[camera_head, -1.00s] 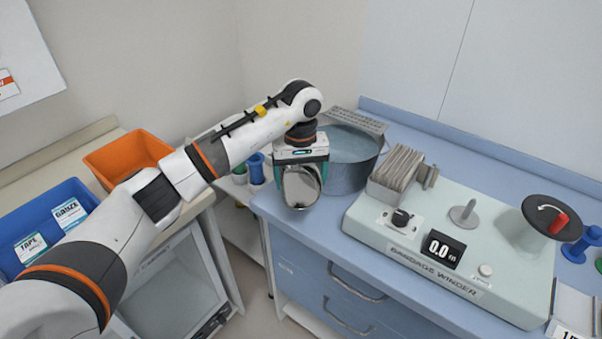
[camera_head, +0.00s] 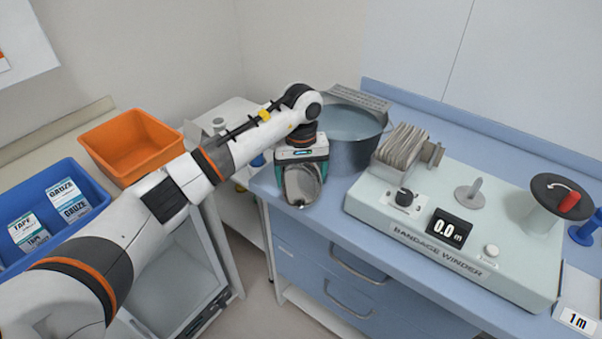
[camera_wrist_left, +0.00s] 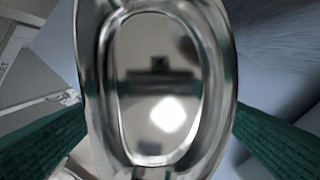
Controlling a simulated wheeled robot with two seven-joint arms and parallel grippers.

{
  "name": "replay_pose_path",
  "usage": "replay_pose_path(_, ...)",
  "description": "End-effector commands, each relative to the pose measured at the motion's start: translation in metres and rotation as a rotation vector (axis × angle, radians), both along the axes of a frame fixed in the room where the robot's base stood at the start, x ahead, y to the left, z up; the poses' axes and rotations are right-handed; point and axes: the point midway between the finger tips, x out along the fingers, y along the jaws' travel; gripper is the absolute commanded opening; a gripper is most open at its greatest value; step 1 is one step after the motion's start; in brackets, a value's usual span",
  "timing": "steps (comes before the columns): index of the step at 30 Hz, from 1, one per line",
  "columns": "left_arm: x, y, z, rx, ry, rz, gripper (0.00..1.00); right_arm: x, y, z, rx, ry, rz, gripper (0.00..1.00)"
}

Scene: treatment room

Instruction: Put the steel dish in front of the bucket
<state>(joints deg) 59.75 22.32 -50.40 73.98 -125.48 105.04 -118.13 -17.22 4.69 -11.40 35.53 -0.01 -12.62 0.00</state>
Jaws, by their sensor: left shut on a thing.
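The steel dish (camera_head: 302,187) is a shiny oval, held tilted up on edge by my left gripper (camera_head: 302,172). The gripper is shut on it, at the front left of the blue counter, in front and a little left of the bucket (camera_head: 358,154). In the left wrist view the dish (camera_wrist_left: 158,90) fills the middle between the green fingers. I cannot tell whether the dish touches the counter. The grey metal bucket stands at the back of the counter, partly hidden by the gripper. My right gripper is not in view.
The bandage winder (camera_head: 435,245) stands close to the right of the bucket. The blue counter's (camera_head: 330,205) front edge is near the dish. On the left are an orange bin (camera_head: 130,145) and a blue bin (camera_head: 22,200) with boxes.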

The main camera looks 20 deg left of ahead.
Motion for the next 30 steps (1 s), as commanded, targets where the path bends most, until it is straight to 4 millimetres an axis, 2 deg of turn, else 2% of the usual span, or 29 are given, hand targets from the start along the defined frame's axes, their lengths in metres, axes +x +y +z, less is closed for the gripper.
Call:
replay_pose_path(21,0.000,0.000,-0.012,0.000,0.000,-0.001,0.61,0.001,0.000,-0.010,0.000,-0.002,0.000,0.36)
replay_pose_path(22,0.000,0.000,-0.011,0.000,-0.001,-0.001,0.87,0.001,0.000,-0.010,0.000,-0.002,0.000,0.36)
replay_pose_path(24,0.000,0.000,-0.011,0.000,0.000,0.000,0.99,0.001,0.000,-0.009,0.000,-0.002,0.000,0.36)
replay_pose_path(30,0.000,0.000,-0.011,0.000,0.000,0.000,1.00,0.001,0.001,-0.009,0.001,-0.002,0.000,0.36)
